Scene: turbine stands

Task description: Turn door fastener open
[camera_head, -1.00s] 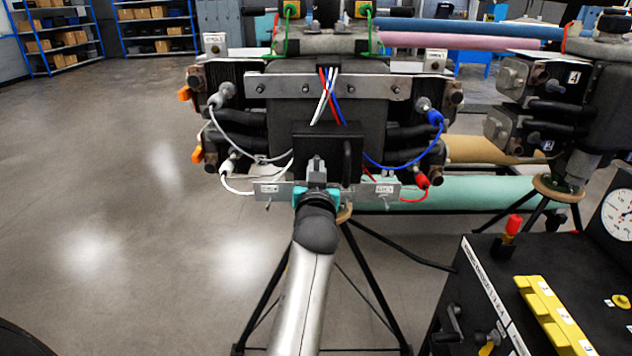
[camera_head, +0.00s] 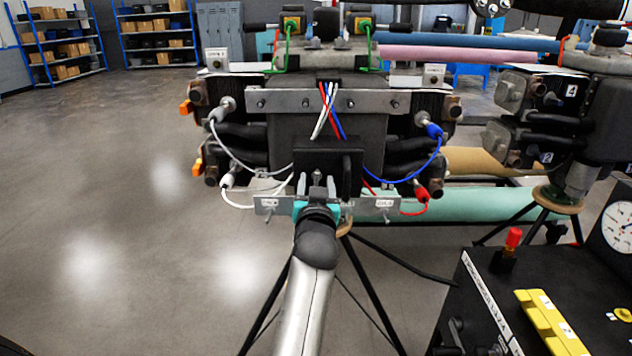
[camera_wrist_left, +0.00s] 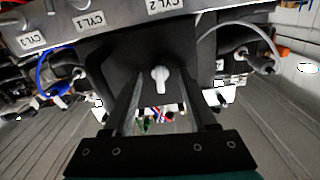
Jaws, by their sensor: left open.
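The door fastener shows in the left wrist view as a small pale knob (camera_wrist_left: 160,78) on the face of a black box door (camera_wrist_left: 148,60). In the head view the fastener (camera_head: 317,176) is a small grey piece low on the black door (camera_head: 336,160). My left gripper (camera_head: 317,184) points at the door with its two fingers apart, one on each side of the fastener. In the left wrist view the open fingers (camera_wrist_left: 160,88) flank the knob with gaps on both sides. It is not clear how deep the fingertips reach. My right gripper is not in view.
Metal plates (camera_head: 270,205) with labels flank the gripper. White, blue and red cables (camera_head: 410,175) loop from the turbine body. Black stand legs (camera_head: 385,260) spread below. A black panel box with a yellow block (camera_head: 545,325) stands at the lower right. The left floor is clear.

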